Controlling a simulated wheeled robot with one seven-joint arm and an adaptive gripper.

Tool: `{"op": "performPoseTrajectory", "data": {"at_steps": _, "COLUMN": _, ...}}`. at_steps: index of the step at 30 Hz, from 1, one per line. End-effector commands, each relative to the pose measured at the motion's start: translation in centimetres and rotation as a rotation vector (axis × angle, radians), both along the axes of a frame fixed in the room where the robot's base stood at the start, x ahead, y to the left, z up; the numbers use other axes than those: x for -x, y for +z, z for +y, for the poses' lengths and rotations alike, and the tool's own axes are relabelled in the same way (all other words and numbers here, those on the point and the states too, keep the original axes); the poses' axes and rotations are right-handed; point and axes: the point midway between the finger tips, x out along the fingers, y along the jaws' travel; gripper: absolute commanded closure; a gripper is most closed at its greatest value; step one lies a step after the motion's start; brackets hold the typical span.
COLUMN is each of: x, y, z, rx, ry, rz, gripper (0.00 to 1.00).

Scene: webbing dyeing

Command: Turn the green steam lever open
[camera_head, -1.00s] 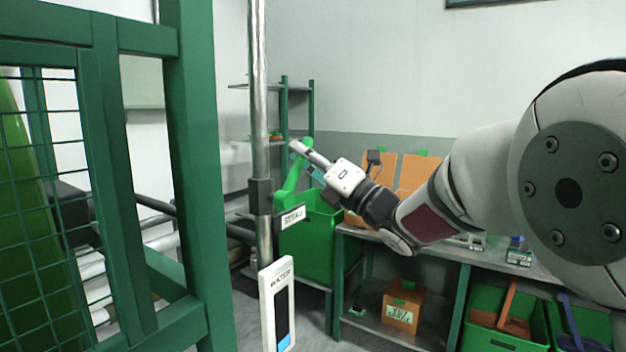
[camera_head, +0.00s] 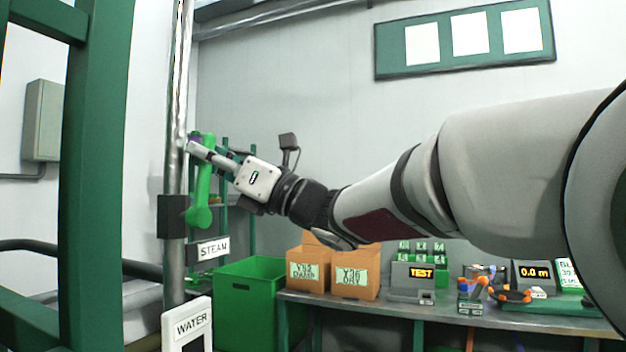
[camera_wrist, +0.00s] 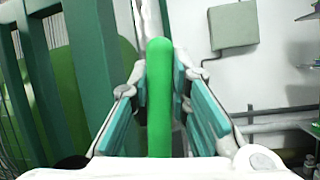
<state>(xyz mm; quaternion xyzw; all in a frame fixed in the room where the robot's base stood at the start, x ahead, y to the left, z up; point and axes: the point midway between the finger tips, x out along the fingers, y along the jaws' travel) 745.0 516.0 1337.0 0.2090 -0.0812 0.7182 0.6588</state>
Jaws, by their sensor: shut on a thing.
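The green steam lever (camera_head: 202,198) is mounted on a dark block (camera_head: 172,217) on the vertical metal pipe (camera_head: 175,120). It stands close to upright, with its top end at my gripper. A white STEAM label (camera_head: 213,249) is just below it. My gripper (camera_head: 199,148) is at the lever's upper end and is shut on it. In the wrist view, the lever (camera_wrist: 159,95) runs upward between the teal finger pads of my gripper (camera_wrist: 160,85). The fingers hide part of the lever's top in the head view.
A white WATER panel (camera_head: 188,325) is low on the pipe. A green frame post (camera_head: 95,170) stands at the left. Behind are a green bin (camera_head: 250,300) and a bench (camera_head: 400,307) with cardboard boxes (camera_head: 355,272) and instruments.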

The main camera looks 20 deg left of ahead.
Motion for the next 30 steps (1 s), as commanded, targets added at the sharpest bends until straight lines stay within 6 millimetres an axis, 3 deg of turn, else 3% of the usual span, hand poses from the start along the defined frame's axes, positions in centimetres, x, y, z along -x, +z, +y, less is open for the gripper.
{"op": "performPoseTrajectory", "data": {"at_steps": 21, "x": 0.26, "y": 0.01, "z": -0.05, "rx": 0.006, "ry": -0.004, "rz": -0.046, "gripper": 1.0}}
{"op": "performPoseTrajectory", "data": {"at_steps": 22, "x": 0.26, "y": 0.01, "z": -0.05, "rx": 0.005, "ry": -0.004, "rz": -0.046, "gripper": 0.76}}
{"op": "performPoseTrajectory", "data": {"at_steps": 24, "x": 0.27, "y": 0.02, "z": -0.04, "rx": 0.005, "ry": -0.004, "rz": -0.045, "gripper": 0.62}}
{"op": "performPoseTrajectory", "data": {"at_steps": 30, "x": 0.35, "y": 0.04, "z": 0.0, "rx": 0.005, "ry": -0.002, "rz": -0.044, "gripper": 0.62}}
